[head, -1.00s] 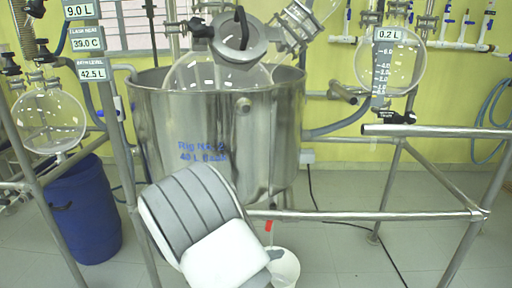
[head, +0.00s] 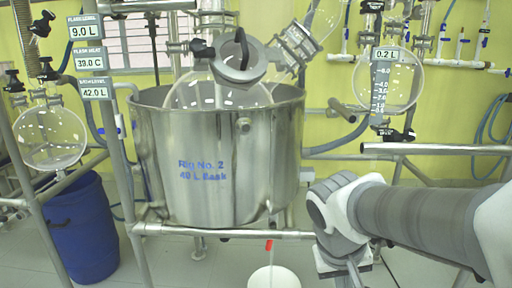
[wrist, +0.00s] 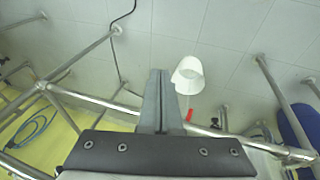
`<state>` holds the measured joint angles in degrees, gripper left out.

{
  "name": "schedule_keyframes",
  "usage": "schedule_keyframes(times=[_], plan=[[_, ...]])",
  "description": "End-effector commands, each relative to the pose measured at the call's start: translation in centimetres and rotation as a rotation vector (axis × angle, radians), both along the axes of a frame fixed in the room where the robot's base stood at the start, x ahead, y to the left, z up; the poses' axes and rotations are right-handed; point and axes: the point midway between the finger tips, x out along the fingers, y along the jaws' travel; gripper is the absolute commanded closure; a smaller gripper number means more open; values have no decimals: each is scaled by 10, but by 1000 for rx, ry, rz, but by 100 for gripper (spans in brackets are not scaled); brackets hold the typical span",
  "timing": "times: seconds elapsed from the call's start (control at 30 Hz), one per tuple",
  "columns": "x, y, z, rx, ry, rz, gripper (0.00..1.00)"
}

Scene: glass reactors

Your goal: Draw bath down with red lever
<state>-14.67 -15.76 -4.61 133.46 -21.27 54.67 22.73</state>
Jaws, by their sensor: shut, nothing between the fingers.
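The steel bath (head: 215,150), marked "Rig No. 2", stands on a pipe frame. The red lever (head: 269,245) hangs near vertical under the bath, above a white bucket (head: 274,279). A thin pale line runs from beside the lever toward the bucket; I cannot tell if it is liquid or pipe. The bath level display (head: 95,93) reads 42.0 L. In the wrist view my gripper (wrist: 160,72) is shut and empty. The red lever (wrist: 188,115) and white bucket (wrist: 187,75) show just right of its fingers, apart from them in the picture.
A blue drum (head: 82,228) stands at lower left. A round glass vessel (head: 388,80) hangs at right. Tiled floor is open around the bucket.

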Motion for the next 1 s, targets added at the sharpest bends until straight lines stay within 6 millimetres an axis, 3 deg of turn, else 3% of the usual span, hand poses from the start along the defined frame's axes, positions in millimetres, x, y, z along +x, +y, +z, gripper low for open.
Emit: schedule_keyframes(times=[0.2, 0.5, 1.0], plan=[[-37, 3, 27, 140, -123, 26, 100], [-70, 14, 48, 233, -291, 79, 100], [-69, 15, 179, 233, -279, 82, 100]])
